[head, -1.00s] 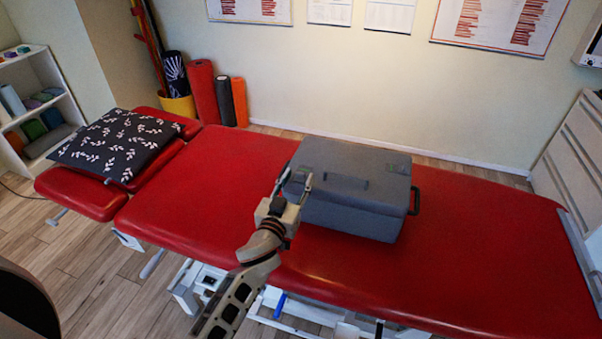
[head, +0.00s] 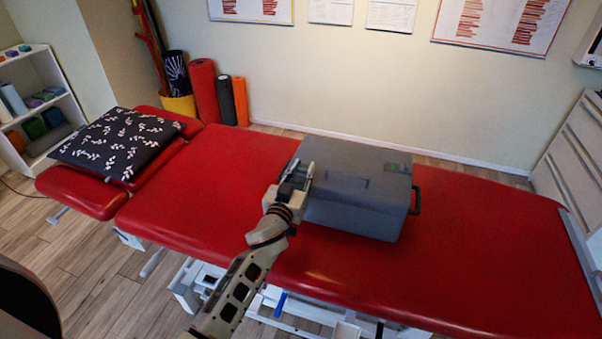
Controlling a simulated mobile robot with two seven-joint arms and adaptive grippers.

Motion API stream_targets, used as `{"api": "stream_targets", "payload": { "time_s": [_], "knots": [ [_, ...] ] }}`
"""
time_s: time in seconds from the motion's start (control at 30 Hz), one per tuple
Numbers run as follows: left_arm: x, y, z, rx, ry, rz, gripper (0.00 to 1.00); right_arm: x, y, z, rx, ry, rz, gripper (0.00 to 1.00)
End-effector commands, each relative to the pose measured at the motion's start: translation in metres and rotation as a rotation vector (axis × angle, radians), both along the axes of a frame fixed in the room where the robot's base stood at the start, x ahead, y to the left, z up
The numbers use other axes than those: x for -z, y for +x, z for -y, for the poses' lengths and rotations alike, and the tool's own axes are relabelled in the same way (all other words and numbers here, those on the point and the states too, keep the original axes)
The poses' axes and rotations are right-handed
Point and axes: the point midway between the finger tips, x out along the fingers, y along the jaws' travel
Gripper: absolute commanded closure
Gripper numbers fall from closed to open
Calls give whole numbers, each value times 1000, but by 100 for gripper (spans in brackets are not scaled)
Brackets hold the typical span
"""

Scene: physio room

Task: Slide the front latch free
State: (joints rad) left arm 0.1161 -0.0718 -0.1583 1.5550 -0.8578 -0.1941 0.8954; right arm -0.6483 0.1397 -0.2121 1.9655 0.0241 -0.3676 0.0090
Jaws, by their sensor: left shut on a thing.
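A grey lidded box (head: 352,212) stands on the red treatment table, its lid down. A dark handle (head: 415,200) sits on its right end. My left gripper (head: 297,178) is at the left part of the box's front, near the lid edge. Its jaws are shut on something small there. The front latch itself is hidden behind the gripper, so I cannot tell its position. My right gripper is not in view.
The red treatment table (head: 480,255) has free room left and right of the box. A dark patterned pillow (head: 118,143) lies on its head end. Rolled mats (head: 204,92) stand against the wall behind. A shelf (head: 40,95) stands at the far left.

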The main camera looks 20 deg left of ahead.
Motion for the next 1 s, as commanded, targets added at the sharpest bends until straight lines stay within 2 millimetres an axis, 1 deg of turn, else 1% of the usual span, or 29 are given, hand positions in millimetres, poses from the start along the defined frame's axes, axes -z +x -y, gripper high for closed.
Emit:
{"api": "stream_targets", "payload": {
  "time_s": [0.03, 0.1, 0.4, 0.43, 0.47, 0.5, 0.83, 0.93, 1.0],
  "knots": [
    [0, 7, 0, -2, -1, 1, 100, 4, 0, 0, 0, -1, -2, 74],
    [0, 12, 0, -1, -2, 2, 100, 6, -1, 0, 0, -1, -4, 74],
    [-1, 14, 0, 0, 1, 1, 100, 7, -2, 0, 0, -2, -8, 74],
    [-1, 14, 0, 0, 1, 1, 74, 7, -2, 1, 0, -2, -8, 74],
    [-1, 14, 0, 0, 1, 1, 66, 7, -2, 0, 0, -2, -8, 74],
    [-1, 14, 0, 0, 1, 1, 64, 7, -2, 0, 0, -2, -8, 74],
    [-1, 12, 0, 0, 0, 1, 64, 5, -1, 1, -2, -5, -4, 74],
    [0, 6, 0, 0, 1, 1, 64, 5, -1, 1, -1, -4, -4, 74],
    [0, -3, 0, 0, -1, 1, 64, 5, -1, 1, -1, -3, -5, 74]
  ]
}}
